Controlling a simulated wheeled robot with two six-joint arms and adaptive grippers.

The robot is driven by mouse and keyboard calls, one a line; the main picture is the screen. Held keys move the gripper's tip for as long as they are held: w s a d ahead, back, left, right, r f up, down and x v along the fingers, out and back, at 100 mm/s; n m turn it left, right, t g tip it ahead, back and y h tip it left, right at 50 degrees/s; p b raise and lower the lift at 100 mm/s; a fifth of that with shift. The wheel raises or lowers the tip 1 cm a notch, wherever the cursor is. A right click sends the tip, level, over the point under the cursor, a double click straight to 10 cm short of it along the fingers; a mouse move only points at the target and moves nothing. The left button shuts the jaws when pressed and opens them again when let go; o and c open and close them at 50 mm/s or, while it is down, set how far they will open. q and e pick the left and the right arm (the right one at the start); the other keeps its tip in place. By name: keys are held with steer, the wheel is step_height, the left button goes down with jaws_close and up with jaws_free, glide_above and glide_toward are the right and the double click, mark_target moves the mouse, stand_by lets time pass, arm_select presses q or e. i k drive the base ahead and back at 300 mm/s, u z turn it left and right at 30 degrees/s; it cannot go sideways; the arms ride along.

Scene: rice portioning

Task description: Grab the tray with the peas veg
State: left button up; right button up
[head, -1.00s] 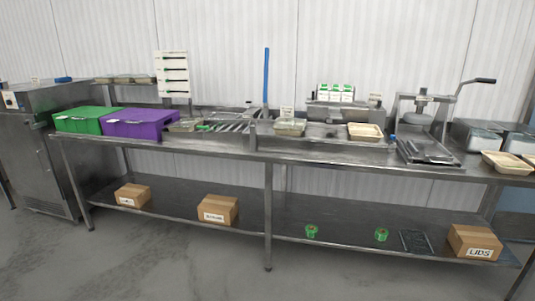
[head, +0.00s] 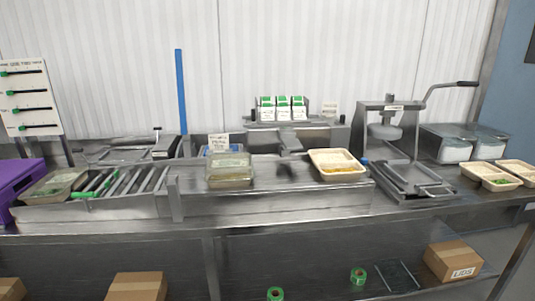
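A cream tray (head: 472,173) with a little green food, which looks like peas, sits on the counter at the far right in the head view. A second cream tray (head: 508,165) stands close beside it at the right edge of the picture; its contents are hard to make out. Another cream tray (head: 313,160) with yellow-orange food in its bottom sits on the raised steel surface right of centre. Neither of my grippers is in view.
A lever press (head: 388,132) stands between the yellow-filled tray and the right-hand trays. Clear containers (head: 230,172) sit at the centre, near a roller rack (head: 120,182). A purple box (head: 15,180) is at the left edge. A LIDS carton (head: 453,260) lies on the lower shelf.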

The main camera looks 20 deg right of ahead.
mark_target(494, 179)
steer(key=z, duration=0.4)
steer(key=i, duration=1.1)
steer(key=z, duration=1.7)
steer(key=i, duration=0.9)
steer(key=z, duration=1)
